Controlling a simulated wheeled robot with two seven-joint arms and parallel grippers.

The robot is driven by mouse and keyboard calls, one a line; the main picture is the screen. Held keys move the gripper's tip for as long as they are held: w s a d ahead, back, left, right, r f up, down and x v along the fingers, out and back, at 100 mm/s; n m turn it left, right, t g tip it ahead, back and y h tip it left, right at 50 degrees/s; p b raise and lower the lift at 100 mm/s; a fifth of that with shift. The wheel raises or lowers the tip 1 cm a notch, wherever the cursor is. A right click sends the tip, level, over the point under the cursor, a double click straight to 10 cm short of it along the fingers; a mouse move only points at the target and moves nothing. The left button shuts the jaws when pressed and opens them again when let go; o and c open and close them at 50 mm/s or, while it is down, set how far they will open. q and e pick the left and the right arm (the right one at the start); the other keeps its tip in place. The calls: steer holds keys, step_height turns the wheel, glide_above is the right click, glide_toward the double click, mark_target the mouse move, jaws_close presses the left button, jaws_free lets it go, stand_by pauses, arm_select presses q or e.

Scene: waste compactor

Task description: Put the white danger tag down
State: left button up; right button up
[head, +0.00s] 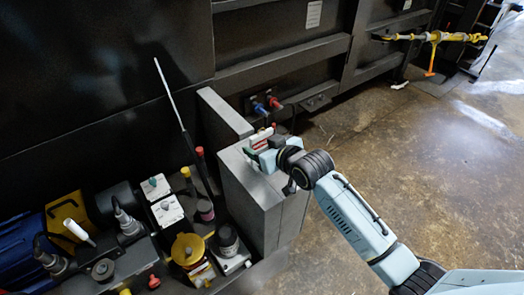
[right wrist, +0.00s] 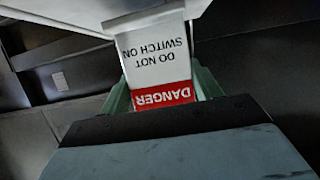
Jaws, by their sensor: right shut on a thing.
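The white danger tag (right wrist: 158,60) fills the upper middle of the right wrist view. It reads "DANGER" on a red band and "DO NOT SWITCH ON", upside down in that view. My right gripper (right wrist: 160,98) is shut on the tag, with green fingers on both sides of its red end. In the head view the tag (head: 261,138) is small, held by my right gripper (head: 264,153) at the top of a grey box (head: 262,195). I cannot tell whether the tag touches the box. My left gripper is not in view.
Left of the grey box are a black lever with a pale rod (head: 170,95), a yellow-topped part (head: 188,248), a blue motor (head: 22,250) and several fittings. Red and blue connectors (head: 266,106) sit behind. The concrete floor (head: 410,150) at right is mostly open.

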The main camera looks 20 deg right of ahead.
steer(key=shift+f, duration=0.7)
steer(key=shift+f, duration=0.1)
steer(key=o, duration=1)
steer(key=shift+s, duration=0.1)
steer(key=p+v, duration=0.2)
steer(key=v, duration=1)
